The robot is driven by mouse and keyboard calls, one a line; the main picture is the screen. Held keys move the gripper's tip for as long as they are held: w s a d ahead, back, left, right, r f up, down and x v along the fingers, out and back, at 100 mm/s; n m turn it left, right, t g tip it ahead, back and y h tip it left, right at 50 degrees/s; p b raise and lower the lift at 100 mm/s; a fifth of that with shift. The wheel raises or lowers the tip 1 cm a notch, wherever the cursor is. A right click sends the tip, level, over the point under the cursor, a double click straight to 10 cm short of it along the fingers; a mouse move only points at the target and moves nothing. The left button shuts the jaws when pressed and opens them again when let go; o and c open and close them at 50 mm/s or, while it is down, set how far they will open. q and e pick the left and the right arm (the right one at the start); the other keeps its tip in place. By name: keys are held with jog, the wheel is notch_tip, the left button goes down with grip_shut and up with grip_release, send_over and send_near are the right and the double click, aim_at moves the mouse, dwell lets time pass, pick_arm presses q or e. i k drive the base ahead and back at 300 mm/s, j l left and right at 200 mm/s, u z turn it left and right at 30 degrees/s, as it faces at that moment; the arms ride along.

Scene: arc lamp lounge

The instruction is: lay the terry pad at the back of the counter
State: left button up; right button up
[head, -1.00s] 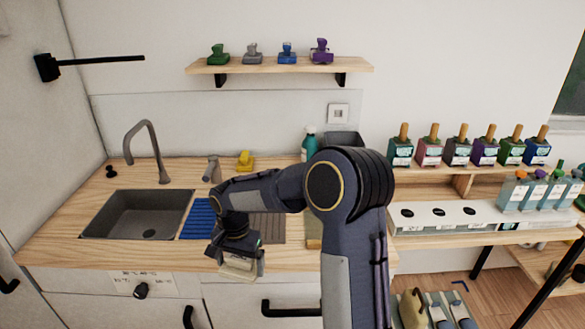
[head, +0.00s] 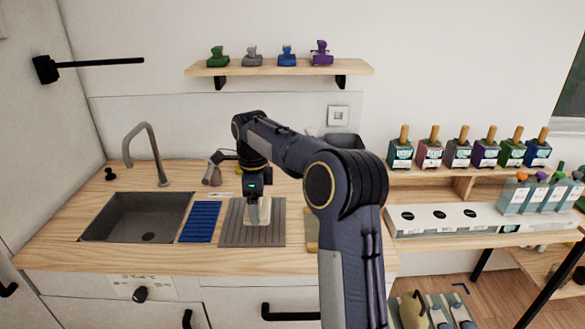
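A pale cream pad (head: 258,214), which I take for the terry pad, hangs from my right gripper (head: 257,196). The gripper points down and appears shut on the pad's upper part; the fingertips are small and partly hidden. The pad is in front of the grey ribbed mat (head: 236,237) on the wooden counter (head: 180,258). I cannot tell whether it touches the mat. My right arm hides part of the counter's back. My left gripper is not in view.
A sink (head: 115,215) with a tall tap (head: 152,150) is at the left, beside a blue ribbed mat (head: 200,222). A small spout (head: 213,170) stands behind. A board (head: 312,228) lies right of the grey mat. A shelf (head: 270,68) hangs above.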

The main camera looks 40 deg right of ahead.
aim_at(276, 173)
jog(key=i+l, duration=0.8)
